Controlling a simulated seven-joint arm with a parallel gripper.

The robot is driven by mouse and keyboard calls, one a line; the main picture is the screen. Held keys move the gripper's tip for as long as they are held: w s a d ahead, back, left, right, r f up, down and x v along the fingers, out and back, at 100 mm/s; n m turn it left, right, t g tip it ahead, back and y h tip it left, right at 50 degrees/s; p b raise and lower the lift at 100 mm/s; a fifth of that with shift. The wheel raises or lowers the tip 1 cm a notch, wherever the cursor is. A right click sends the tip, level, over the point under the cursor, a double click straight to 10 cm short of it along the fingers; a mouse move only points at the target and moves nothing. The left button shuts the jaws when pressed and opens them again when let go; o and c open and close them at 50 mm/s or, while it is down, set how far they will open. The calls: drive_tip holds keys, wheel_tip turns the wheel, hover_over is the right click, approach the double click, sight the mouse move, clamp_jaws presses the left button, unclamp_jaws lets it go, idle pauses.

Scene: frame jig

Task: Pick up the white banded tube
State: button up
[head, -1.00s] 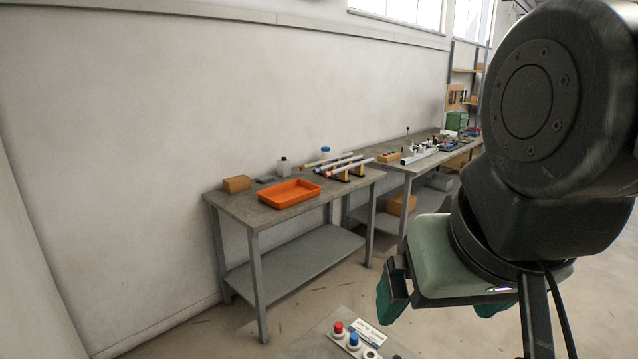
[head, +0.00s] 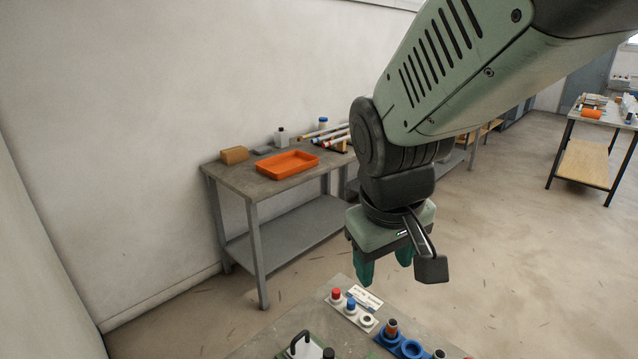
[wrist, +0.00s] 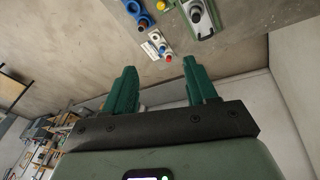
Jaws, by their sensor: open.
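Several long tubes (head: 326,133) lie side by side on a rack at the right end of the grey bench's top in the head view. They look pale, some with coloured ends. They are too small for me to tell which is the white banded tube, and my arm hides their right ends. My gripper (head: 384,270) hangs fingers down, well in front of the bench and above a nearer table. In the wrist view my gripper (wrist: 159,68) shows two green fingers apart with nothing between them. No tube shows clearly in the wrist view.
The near table (head: 350,282) holds a white plate with red and blue caps (head: 351,304) and blue rings (head: 412,348). Floor lies clear between them.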

drive_tip(key=w+a+f+n+g, duration=0.1)
drive_tip(key=w+a+f+n, duration=0.1)
drive_tip(key=f, duration=0.4)
drive_tip(key=w+a+f+n+g, duration=0.1)
drive_tip(key=w+f, duration=0.1)
drive_tip(key=f, duration=0.3)
drive_tip(key=n+g+y, duration=0.1)
drive_tip(key=n, duration=0.1)
approach(329, 352)
drive_tip(key=shift+s+d+f, duration=0.2)
drive_tip(key=shift+s+d, duration=0.05)
drive_tip(key=shift+d, duration=0.15)
wheel_tip(329, 352, down, 6)
drive_tip(key=shift+a+r, duration=0.1)
drive_tip(key=shift+r, duration=0.1)
drive_tip(key=f, duration=0.5)
drive_tip(key=shift+w+a+f, duration=0.2)
drive_tip(key=shift+w+f, duration=0.1)
drive_tip(key=shift+w, duration=0.05)
clamp_jaws()
